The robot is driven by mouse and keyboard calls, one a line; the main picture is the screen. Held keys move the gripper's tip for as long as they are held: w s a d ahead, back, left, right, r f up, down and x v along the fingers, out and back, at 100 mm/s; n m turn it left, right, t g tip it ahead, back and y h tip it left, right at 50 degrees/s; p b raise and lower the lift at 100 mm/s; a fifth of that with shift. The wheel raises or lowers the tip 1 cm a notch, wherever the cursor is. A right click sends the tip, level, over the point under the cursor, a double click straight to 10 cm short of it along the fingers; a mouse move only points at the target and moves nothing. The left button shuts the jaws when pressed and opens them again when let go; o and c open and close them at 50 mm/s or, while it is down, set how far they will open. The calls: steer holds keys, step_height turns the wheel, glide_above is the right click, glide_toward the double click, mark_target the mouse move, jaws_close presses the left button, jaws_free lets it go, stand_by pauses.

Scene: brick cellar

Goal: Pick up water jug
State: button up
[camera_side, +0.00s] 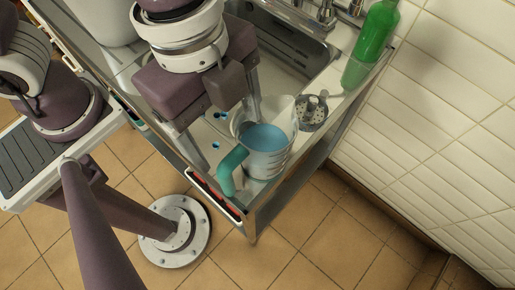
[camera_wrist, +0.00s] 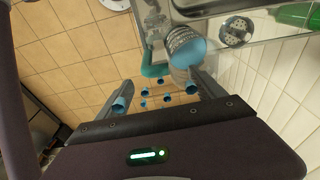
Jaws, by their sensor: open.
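The water jug (camera_side: 268,160) is clear with markings, a teal handle on its left and blue in its mouth. It stands upright near the front corner of the steel sink unit. It also shows in the wrist view (camera_wrist: 186,50), just beyond the fingertips. My gripper (camera_side: 230,143) points down with its fingers spread and empty, behind and left of the jug in the side view. In the wrist view my gripper (camera_wrist: 160,82) has the jug ahead near its right finger and the handle between the finger lines. I cannot tell the exact gap; no grip shows.
A perforated metal strainer (camera_side: 313,112) stands close right of the jug. A green bottle (camera_side: 376,32) stands by the tiled wall (camera_side: 450,100). The sink basin (camera_side: 290,45) and tap (camera_side: 326,14) lie behind. Several small blue round pieces (camera_wrist: 168,99) show between my fingers.

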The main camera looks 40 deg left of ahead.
mark_target(228, 157)
steer(key=f, duration=0.5)
steer(key=s+d+f, duration=0.1)
steer(key=f, duration=0.1)
steer(key=shift+f, duration=0.2)
steer(key=shift+r, duration=0.1)
jaws_close()
